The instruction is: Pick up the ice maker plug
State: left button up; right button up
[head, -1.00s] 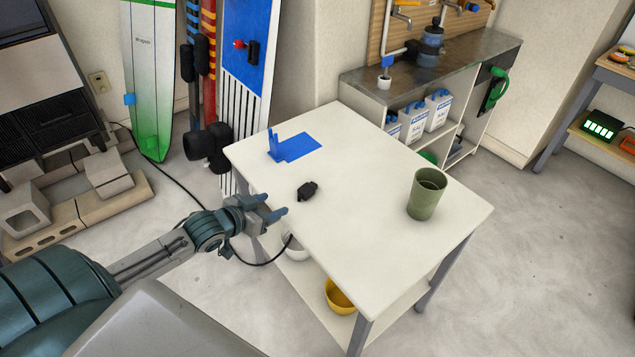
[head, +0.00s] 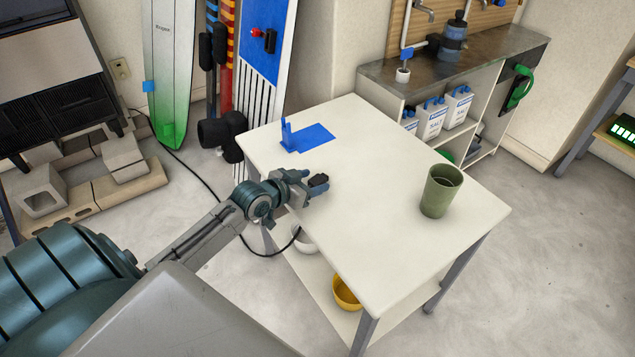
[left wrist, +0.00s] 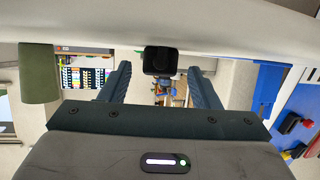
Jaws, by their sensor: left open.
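The black plug (head: 320,180) sits on the white table near its left edge, in the head view. My left gripper (head: 311,182) is at the plug, low over the table, with its blue fingers open on either side of it. In the left wrist view the plug (left wrist: 160,60) shows between the two spread fingers of the left gripper (left wrist: 160,72), with a gap on each side. The fingers partly hide the plug in the head view. My right gripper is not in view.
The white table (head: 370,230) also holds a green cup (head: 441,191) at right and a blue stand (head: 306,138) at the back left. A black cord (head: 268,254) loops below the table's left edge. A yellow bowl (head: 345,292) is on the lower shelf. The table's middle is clear.

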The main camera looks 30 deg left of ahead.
pick_arm(q)
jog(key=x, duration=0.2)
jog(key=shift+w+d+f, duration=0.15)
jog(key=shift+w, duration=0.2)
jog(key=c, duration=1.1)
jog(key=shift+o, duration=0.2)
